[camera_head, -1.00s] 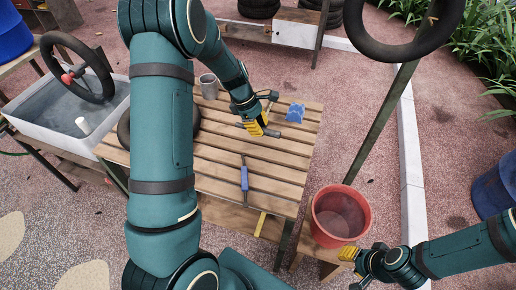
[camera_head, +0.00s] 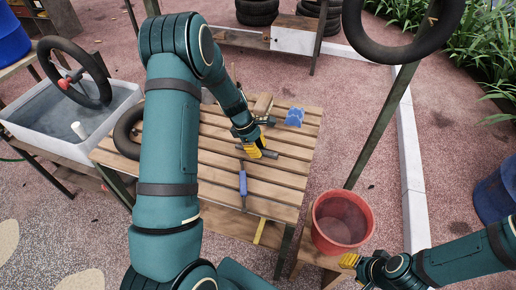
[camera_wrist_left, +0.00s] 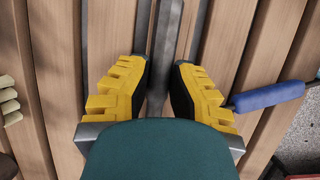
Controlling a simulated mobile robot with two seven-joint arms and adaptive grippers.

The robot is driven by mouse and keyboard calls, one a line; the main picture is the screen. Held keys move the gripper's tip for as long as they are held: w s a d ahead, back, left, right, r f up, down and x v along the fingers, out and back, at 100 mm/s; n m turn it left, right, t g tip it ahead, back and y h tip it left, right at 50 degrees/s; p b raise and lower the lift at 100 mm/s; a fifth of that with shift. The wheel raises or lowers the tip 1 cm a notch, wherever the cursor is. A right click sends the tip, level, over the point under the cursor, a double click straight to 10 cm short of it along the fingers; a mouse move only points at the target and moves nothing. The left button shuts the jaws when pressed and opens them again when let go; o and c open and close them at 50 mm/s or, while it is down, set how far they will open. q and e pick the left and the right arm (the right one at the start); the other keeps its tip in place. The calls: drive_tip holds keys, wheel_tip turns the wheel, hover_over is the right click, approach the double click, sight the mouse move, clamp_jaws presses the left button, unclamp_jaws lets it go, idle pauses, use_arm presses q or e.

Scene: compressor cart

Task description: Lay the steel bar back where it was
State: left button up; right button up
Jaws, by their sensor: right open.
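The steel bar (camera_head: 265,153) is a short grey bar at the slatted table's (camera_head: 215,165) right half, behind the blue-handled tool. My left gripper (camera_head: 253,149) reaches down over it. My right gripper (camera_head: 349,260) is open and empty at the lower right, beside the red bucket.
The blue-handled tool (camera_head: 243,183) lies close in front of the bar. A blue object (camera_head: 294,117) and a wooden block (camera_head: 262,105) are behind it. The red bucket (camera_head: 341,221) stands off the table's right corner. A black tyre (camera_head: 126,132) is at the left. The front-right slats are clear.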

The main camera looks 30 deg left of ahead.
use_arm(q)
drive_tip(key=shift+o, duration=1)
drive_tip(key=shift+r, duration=0.15)
drive_tip(key=p+v, duration=0.3)
drive_tip(key=v, duration=0.9)
